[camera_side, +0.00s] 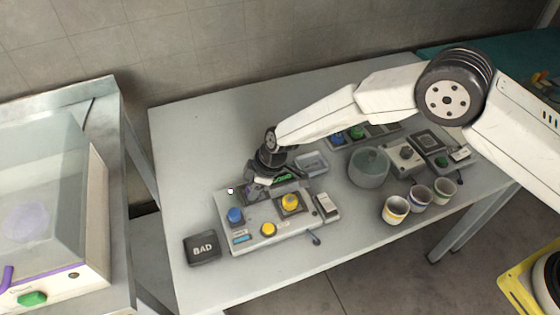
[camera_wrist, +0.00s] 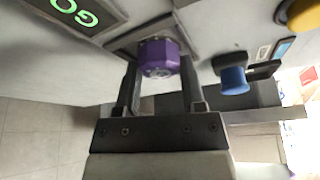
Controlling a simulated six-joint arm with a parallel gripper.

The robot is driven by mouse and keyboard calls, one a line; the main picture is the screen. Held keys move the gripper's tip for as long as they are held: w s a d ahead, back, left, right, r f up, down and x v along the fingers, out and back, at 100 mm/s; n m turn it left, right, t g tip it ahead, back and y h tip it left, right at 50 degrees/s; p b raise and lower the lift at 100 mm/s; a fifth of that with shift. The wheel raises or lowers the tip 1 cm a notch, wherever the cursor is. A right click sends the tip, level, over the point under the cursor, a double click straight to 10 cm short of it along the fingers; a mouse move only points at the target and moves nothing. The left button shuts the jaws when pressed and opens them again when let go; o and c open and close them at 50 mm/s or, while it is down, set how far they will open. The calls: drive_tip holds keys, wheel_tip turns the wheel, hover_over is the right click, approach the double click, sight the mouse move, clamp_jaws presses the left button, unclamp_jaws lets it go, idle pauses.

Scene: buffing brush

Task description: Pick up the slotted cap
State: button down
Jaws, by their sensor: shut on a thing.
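A purple faceted cap (camera_wrist: 158,58) sits between the two fingers of my gripper (camera_wrist: 158,82) in the wrist view, at a dark square seat on the panel. I take it for the slotted cap; no slot can be clearly made out. My gripper is shut on it. In the side view my gripper (camera_side: 256,188) reaches down to the back left part of the light grey panel (camera_side: 250,241) and mostly hides the cap. I cannot tell whether the cap is clear of its seat.
A blue knob (camera_side: 235,214), yellow knobs (camera_side: 290,202) and a lit green GO sign (camera_wrist: 76,11) surround the cap. A black BAD box (camera_side: 202,248) lies at front left. A round grey container (camera_side: 369,167) and several cups (camera_side: 396,210) stand right. The table's left back is clear.

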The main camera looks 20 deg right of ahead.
drive_tip(key=shift+r, duration=0.1)
drive_tip(key=shift+r, duration=0.75)
drive_tip(key=s+d+r, duration=0.7)
drive_tip(key=s+r, duration=0.4)
drive_tip(key=s, duration=0.1)
drive_tip(key=shift+r, duration=0.15)
drive_tip(key=shift+s, duration=0.1)
idle(0.5)
